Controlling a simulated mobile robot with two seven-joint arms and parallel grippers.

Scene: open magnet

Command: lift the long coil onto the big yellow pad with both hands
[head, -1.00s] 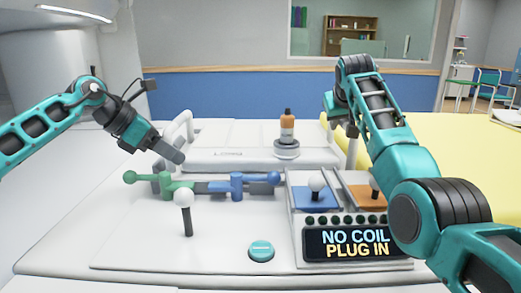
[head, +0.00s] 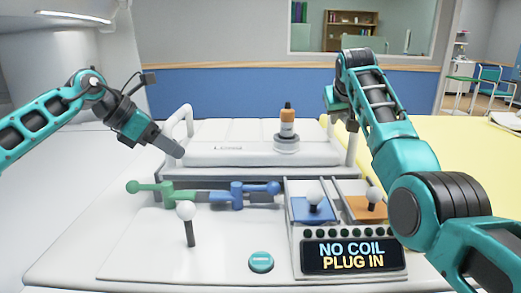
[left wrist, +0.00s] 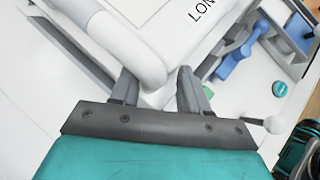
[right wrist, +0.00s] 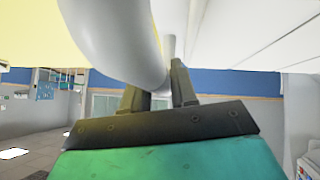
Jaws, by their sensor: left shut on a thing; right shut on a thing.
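The long coil (head: 225,153) is a white flat box with a raised handle at each end; its label shows partly in the left wrist view (left wrist: 203,10). My left gripper (head: 178,151) is shut on its left handle (left wrist: 135,45). My right gripper (right wrist: 160,85) is shut on its right handle (right wrist: 110,35); its fingers are hard to see in the head view. The coil looks level, with a shadowed gap between it and the console. The big yellow pad (head: 450,145) lies to the right, partly behind my right arm.
Below are green (head: 165,191) and blue (head: 237,193) fittings, a white-knobbed lever (head: 187,215), a teal button (head: 261,262) and a panel reading "NO COIL PLUG IN" (head: 352,256). The pad's visible middle is clear.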

